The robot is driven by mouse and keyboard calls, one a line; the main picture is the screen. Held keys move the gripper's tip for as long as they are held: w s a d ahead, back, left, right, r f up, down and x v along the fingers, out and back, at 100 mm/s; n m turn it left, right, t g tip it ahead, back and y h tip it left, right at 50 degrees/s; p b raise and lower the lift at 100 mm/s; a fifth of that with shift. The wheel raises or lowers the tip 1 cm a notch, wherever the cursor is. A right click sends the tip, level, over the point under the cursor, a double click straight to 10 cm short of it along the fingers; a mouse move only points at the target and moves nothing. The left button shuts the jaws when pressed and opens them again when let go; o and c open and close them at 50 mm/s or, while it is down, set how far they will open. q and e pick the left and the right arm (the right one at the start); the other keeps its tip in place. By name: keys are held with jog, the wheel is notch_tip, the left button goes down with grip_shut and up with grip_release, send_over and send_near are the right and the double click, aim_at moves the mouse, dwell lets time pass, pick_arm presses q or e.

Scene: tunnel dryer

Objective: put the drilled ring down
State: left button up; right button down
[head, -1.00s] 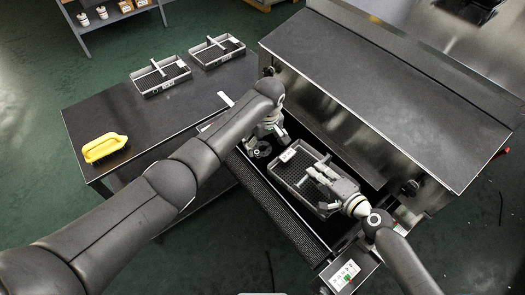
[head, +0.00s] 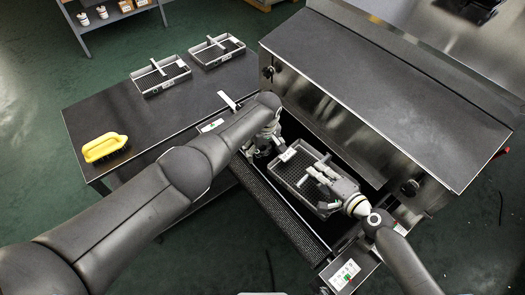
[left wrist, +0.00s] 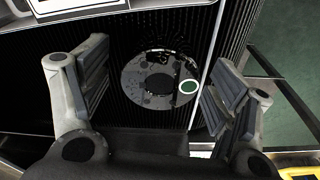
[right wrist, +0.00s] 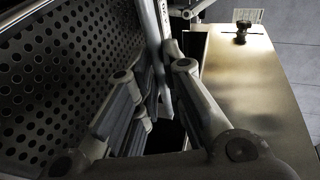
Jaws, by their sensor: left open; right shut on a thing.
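The drilled ring (left wrist: 136,88) is a flat grey disc with a dark centre hole and smaller holes. In the left wrist view it lies on a dark ribbed surface, with a green round mark at its right edge. My left gripper (head: 258,152) is open, and its fingers stand apart on either side of the ring in the left wrist view (left wrist: 155,95), not touching it. In the head view the ring is hidden by the arm and gripper. My right gripper (head: 326,180) is shut on the grey mesh tray (head: 281,181), apparently on its wall; its fingers also show in the right wrist view (right wrist: 158,100).
A dark table (head: 130,133) on the left bears two more grey trays (head: 147,92) (head: 200,64) and a yellow brush (head: 104,148). The dryer's hood (head: 390,90) rises behind the tray. A control panel (head: 346,272) is at its near end. The table's middle is clear.

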pick_arm(q)
jog(key=shift+f, duration=0.1)
jog(key=c, duration=1.8)
jog(key=shift+w, duration=0.1)
grip_shut()
